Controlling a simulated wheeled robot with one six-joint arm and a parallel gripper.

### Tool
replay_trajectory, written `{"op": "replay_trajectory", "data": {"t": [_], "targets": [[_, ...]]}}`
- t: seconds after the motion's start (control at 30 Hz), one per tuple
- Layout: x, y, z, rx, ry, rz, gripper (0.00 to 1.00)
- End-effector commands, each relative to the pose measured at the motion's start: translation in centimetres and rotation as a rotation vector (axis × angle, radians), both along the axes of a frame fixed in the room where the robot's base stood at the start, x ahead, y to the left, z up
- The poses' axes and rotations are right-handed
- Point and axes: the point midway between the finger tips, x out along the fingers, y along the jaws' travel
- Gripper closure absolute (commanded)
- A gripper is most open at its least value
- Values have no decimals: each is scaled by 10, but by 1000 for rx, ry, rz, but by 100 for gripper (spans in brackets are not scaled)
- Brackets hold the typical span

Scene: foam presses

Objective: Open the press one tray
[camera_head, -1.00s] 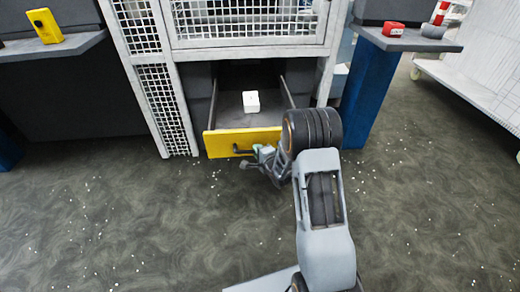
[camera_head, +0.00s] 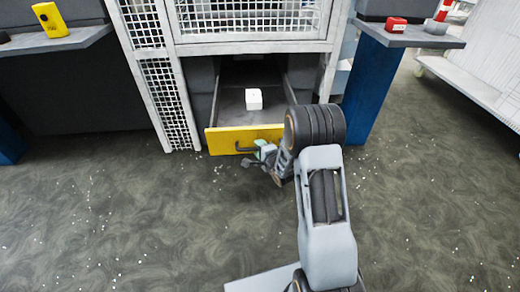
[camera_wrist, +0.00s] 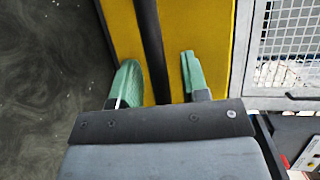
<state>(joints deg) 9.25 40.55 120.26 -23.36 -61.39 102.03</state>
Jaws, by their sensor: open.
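The press tray (camera_head: 232,103) is a dark drawer with a yellow front (camera_head: 222,140), pulled out below the white mesh-fronted press (camera_head: 250,42). A white block (camera_head: 253,99) sits inside it. A dark bar handle (camera_head: 246,149) runs across the yellow front; in the wrist view the handle (camera_wrist: 150,45) passes in front of the yellow panel (camera_wrist: 203,35). My gripper (camera_head: 256,158) is at the handle, and its green fingers (camera_wrist: 160,85) are open on either side of the bar's line. Whether a finger touches the bar, I cannot tell.
A blue post (camera_head: 369,90) stands to the right under a grey shelf with a red box (camera_head: 396,24). A yellow device (camera_head: 50,19) stands on the left shelf. The speckled floor in front is clear. A white rack (camera_head: 480,70) stands at far right.

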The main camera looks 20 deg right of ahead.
Motion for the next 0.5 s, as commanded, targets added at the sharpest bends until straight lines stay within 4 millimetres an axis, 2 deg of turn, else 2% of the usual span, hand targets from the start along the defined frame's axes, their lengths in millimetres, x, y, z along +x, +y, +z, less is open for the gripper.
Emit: {"op": "replay_trajectory", "data": {"t": [0.27, 0.37, 0.5], "targets": [[-4, -1, 2, 1, 0, -1, 59], [-15, -4, 4, 1, 1, -2, 59], [-41, -10, 10, 1, 3, -3, 59]]}}
